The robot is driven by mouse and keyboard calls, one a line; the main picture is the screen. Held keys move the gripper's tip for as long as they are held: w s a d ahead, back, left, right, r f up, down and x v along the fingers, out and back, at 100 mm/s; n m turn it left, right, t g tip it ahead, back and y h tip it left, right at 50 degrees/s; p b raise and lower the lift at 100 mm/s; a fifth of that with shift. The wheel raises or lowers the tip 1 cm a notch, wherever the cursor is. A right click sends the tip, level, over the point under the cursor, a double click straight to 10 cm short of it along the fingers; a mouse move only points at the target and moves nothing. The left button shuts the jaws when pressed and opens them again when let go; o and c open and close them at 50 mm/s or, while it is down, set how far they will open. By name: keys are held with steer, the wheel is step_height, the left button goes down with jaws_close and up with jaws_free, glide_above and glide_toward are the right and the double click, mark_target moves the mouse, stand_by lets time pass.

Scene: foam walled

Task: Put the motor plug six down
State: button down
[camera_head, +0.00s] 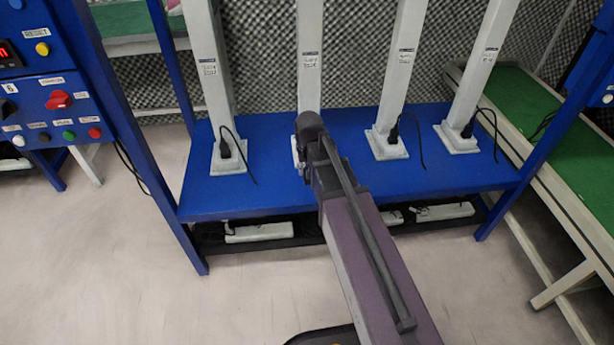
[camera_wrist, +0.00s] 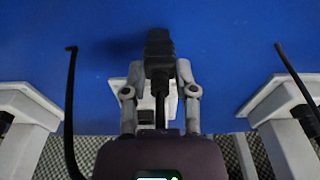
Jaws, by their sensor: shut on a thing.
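The motor plug (camera_wrist: 158,45), a black plug, is between the two grey fingers of my gripper (camera_wrist: 160,72) in the wrist view. The gripper is shut on it, and the plug's front part sticks out past the fingertips over the blue shelf. A dark cable or stem runs back from it between the fingers. In the head view my gripper (camera_head: 308,142) is in front of the second white column from the left. My arm hides most of that column's base, and I cannot make out the plug there. I cannot tell whether the plug touches the shelf.
The blue shelf (camera_head: 265,192) carries white columns; the left (camera_head: 208,70), third and right ones have black plugs with cables at their bases. White power strips (camera_head: 258,233) lie below. A control panel (camera_head: 55,90) stands left, a green-topped bench (camera_head: 535,115) right. Blue posts frame the shelf.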

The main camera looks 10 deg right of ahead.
steer(key=shift+f+b, duration=0.6)
steer(key=shift+f, duration=0.3)
steer(key=shift+f, duration=0.15)
steer(key=shift+c, duration=2)
jaws_free()
step_height(320, 180, up, 12)
steer(key=s+p, duration=0.1)
steer(key=p, duration=1.1)
steer(key=shift+s, duration=0.2)
